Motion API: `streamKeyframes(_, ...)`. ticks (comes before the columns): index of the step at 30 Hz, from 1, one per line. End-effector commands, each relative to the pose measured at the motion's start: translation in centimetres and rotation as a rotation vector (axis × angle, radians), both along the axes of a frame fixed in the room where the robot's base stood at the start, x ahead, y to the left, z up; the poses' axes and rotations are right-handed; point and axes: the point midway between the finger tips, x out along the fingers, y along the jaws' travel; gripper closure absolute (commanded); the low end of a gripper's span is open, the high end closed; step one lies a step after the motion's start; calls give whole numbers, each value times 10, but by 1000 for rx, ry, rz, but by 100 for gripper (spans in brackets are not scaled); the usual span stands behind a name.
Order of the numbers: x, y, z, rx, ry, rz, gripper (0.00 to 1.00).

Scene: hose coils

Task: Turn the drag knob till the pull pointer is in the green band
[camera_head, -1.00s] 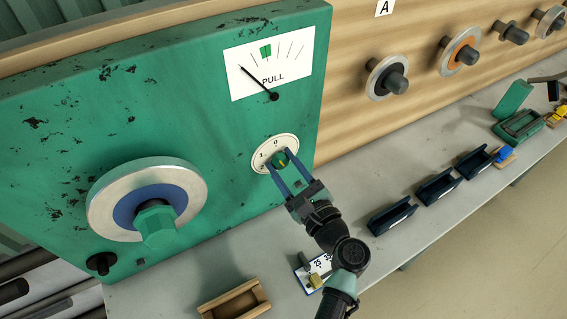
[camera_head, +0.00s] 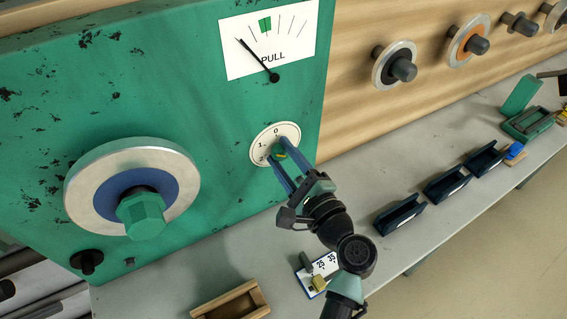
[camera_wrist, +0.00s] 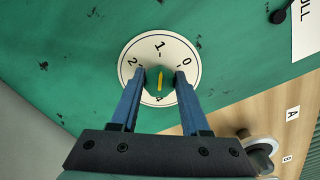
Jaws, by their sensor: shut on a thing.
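The drag knob (camera_head: 281,153) is a small green knob with a yellow mark, in the middle of a round white dial (camera_wrist: 130,82) numbered 0, 1, 2. My gripper (camera_head: 284,160) is shut on the knob, with one blue finger on each side. In the wrist view the knob (camera_wrist: 160,80) sits between the fingertips and its yellow line runs nearly upright in the picture. The pull gauge (camera_head: 300,50) is a white plate above the dial. Its black pull pointer (camera_head: 255,58) points up and left, left of the green band (camera_head: 265,25).
A large silver and blue wheel with a green hex hub (camera_head: 142,215) stands out from the green panel at left. Dark blue trays (camera_head: 398,213) line the bench at right.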

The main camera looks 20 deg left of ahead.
Motion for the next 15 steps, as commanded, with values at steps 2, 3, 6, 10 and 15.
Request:
streamKeyframes(2, 0, -1, -6, -47, -59, -1, 100)
streamKeyframes(3, 0, -1, -6, -69, -89, -1, 100)
streamKeyframes(6, 0, 0, -7, -128, -164, -1, 100)
streamKeyframes(10, -1, 0, -7, -204, -261, 0, 100)
streamKeyframes(15, -1, 0, -8, -293, -375, -1, 100)
